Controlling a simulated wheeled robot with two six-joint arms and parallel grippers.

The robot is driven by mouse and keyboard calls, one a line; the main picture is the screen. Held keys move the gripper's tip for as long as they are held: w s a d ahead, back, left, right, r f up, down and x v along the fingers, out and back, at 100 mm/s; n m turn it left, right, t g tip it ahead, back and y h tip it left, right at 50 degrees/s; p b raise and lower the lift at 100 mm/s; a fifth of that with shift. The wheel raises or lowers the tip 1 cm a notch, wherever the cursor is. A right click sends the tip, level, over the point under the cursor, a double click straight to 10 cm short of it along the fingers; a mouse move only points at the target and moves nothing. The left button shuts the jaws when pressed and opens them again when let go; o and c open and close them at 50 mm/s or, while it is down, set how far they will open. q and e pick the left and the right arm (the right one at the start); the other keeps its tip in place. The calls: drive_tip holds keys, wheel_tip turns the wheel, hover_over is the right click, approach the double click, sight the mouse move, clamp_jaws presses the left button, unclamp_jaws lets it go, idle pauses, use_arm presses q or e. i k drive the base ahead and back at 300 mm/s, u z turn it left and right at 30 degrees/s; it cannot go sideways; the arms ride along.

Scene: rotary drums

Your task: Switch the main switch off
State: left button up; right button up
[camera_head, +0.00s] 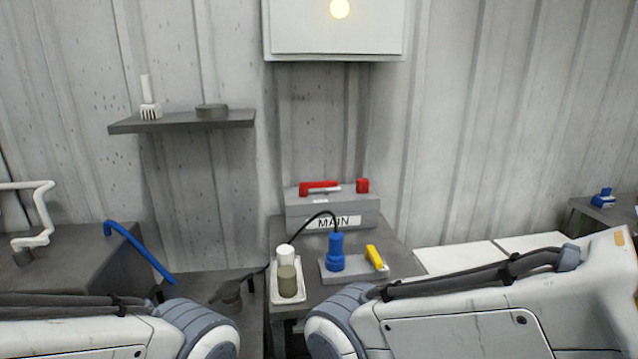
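The main switch box (345,207) is a grey box with a "MAIN" label (333,222), standing at the back of the grey table in the middle. On its top lies a red lever (319,187), with a separate red block (362,185) to its right. My two arms cross the bottom of the picture, the left one from the left and the right one from the right. Neither gripper shows, so I cannot see what they hold.
In front of the box stand a blue plug (336,254) with a black cable, a yellow handle (374,257), and a white tray (289,297) with a white and an olive cylinder. A wall shelf (182,122) is upper left. A white cabinet (334,30) hangs above.

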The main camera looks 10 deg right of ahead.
sight(303, 186)
drive_tip(key=z, duration=1.35)
drive_tip(key=i, duration=0.95)
drive_tip(key=u, duration=2.4)
